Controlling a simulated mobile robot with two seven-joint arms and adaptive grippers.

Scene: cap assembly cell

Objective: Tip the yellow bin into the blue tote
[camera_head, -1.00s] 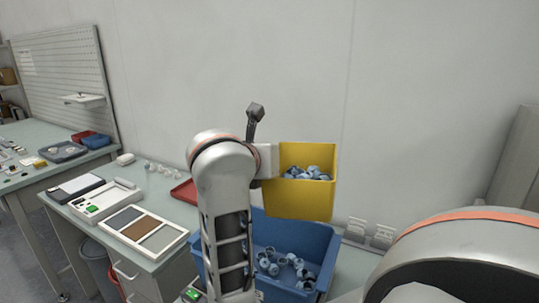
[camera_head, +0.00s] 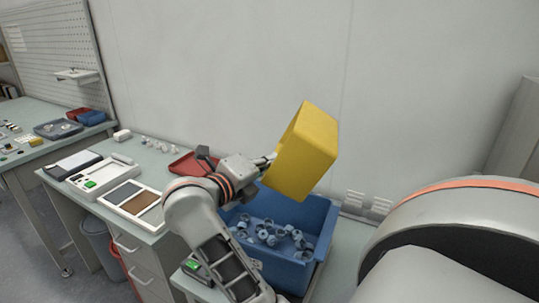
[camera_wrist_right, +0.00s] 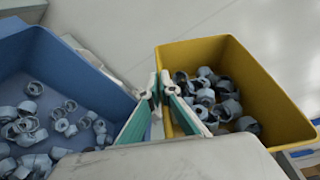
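The yellow bin (camera_head: 308,150) is tilted in the air above the back of the blue tote (camera_head: 325,222), its opening turned to the left. In the right wrist view, the bin (camera_wrist_right: 277,88) still holds several grey-blue caps (camera_wrist_right: 208,92). My right gripper (camera_head: 268,161) is shut on the bin's side wall; its fingers (camera_wrist_right: 157,100) straddle the rim in the wrist view. The tote, also in the wrist view (camera_wrist_right: 88,72), has several grey-blue caps (camera_head: 268,234) lying on its floor. The bin's inside is hidden in the head view. My left gripper is not in view.
A red tray (camera_head: 192,164) lies on the bench left of the tote. A white tray with compartments (camera_head: 128,205) and a white device with a green button (camera_head: 92,182) are further left. Wall sockets (camera_head: 365,203) are right of the tote, with the wall behind.

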